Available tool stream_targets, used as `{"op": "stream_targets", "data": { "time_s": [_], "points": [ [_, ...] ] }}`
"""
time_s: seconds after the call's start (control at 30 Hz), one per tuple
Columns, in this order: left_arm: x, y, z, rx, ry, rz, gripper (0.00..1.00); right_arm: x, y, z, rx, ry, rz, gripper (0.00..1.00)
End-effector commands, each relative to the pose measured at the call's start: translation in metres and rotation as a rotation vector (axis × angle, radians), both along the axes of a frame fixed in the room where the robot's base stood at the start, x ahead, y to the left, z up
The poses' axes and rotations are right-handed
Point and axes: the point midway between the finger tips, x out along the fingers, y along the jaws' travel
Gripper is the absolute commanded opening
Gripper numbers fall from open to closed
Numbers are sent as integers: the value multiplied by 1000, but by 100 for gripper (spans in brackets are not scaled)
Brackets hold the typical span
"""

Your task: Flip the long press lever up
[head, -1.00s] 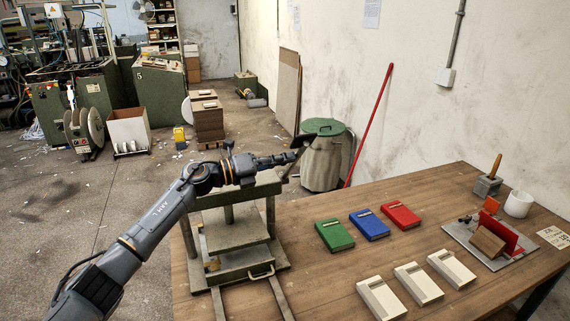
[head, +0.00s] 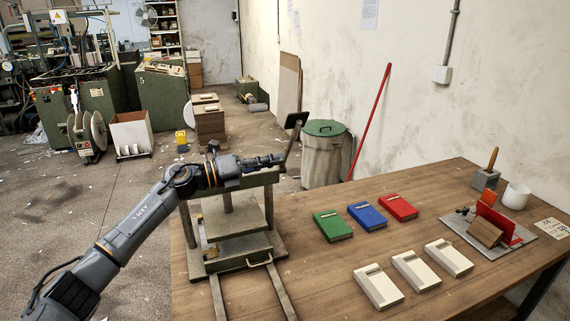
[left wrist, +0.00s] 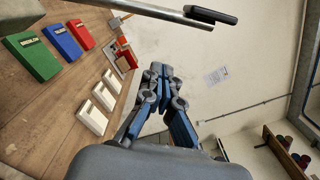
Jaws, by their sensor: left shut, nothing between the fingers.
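The press (head: 235,222) stands at the left end of the wooden table. Its long lever (head: 291,145) rises steeply from the right side of the press top and ends in a black grip (head: 297,120). My left gripper (head: 282,160) reaches across above the press top, with its fingertips close beside the lever's lower part. I cannot tell whether they touch it. In the left wrist view the gripper (left wrist: 161,70) is shut and empty. The lever's bar (left wrist: 150,10) and black grip (left wrist: 211,14) cross the top there, apart from the fingers in the picture. My right gripper is out of view.
Green (head: 332,226), blue (head: 367,219) and red (head: 397,207) boxes lie right of the press, with several cream boxes (head: 416,270) nearer. A fixture with a red plate (head: 497,226) sits farther right. A lidded bin (head: 325,155) stands behind the table.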

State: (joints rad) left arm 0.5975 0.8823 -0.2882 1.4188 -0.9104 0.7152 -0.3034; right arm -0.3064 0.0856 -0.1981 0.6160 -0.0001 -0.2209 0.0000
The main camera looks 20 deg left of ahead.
Motion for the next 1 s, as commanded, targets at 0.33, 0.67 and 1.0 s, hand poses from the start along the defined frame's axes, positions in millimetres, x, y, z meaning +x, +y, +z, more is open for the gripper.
{"op": "stream_targets", "data": {
  "time_s": [0.33,0.67,1.0],
  "points": [
    [-42,39,-7,3,5,2,0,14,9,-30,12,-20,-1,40],
    [-47,45,-3,1,4,2,0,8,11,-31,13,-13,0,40],
    [-47,45,-3,1,3,3,0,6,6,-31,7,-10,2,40]
  ]
}}
